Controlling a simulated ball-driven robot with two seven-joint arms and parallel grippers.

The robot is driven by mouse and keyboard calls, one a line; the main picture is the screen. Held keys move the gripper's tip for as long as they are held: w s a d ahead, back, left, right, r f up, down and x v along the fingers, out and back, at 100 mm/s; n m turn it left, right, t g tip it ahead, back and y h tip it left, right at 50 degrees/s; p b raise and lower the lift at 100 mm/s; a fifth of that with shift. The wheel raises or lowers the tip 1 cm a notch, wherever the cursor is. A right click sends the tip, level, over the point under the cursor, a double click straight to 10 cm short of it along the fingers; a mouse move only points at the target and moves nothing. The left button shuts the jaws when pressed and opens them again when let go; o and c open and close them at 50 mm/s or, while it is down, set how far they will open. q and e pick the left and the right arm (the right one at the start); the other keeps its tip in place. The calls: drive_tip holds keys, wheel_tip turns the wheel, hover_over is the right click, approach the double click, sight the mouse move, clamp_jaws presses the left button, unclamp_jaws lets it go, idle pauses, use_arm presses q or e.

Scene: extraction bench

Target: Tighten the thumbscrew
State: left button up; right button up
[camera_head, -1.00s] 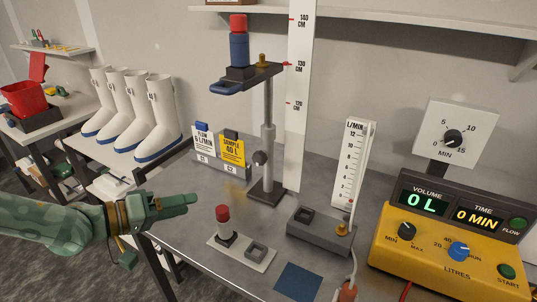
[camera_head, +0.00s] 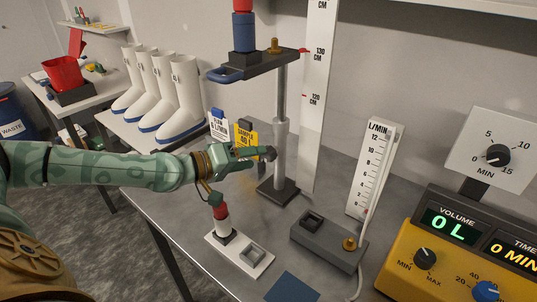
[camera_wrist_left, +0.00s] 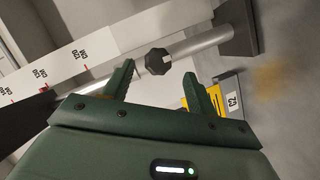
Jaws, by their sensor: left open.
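The thumbscrew is a black faceted knob (camera_head: 268,153) on the side of the stand's metal post (camera_head: 280,135). In the left wrist view the knob (camera_wrist_left: 158,61) shows just beyond and between my fingertips. My left gripper (camera_head: 254,156) is at the knob, coming from the left, and its jaws (camera_wrist_left: 157,78) are open. The fingers are apart with nothing held between them; I cannot tell whether a fingertip touches the knob. The post stands on a dark base (camera_head: 279,191) and carries a platform (camera_head: 262,66) with a red and blue cylinder on it. My right gripper is not in view.
Below my arm, a red-topped vial (camera_head: 221,218) stands in a white holder (camera_head: 256,261). Yellow and blue cards (camera_head: 246,138) stand behind my gripper. A tall height scale (camera_head: 317,100) is behind the post. A flow meter (camera_head: 370,165) and yellow pump (camera_head: 400,270) are at right.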

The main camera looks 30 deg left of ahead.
sight(265, 156)
use_arm(q)
drive_tip(key=p+x, duration=0.1)
drive_tip(key=x, duration=0.4)
drive_tip(key=shift+w+d, duration=0.2)
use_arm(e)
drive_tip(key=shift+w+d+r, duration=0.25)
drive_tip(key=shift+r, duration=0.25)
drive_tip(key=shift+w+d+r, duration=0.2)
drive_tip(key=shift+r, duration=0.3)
use_arm(q)
drive_tip(key=c, duration=1)
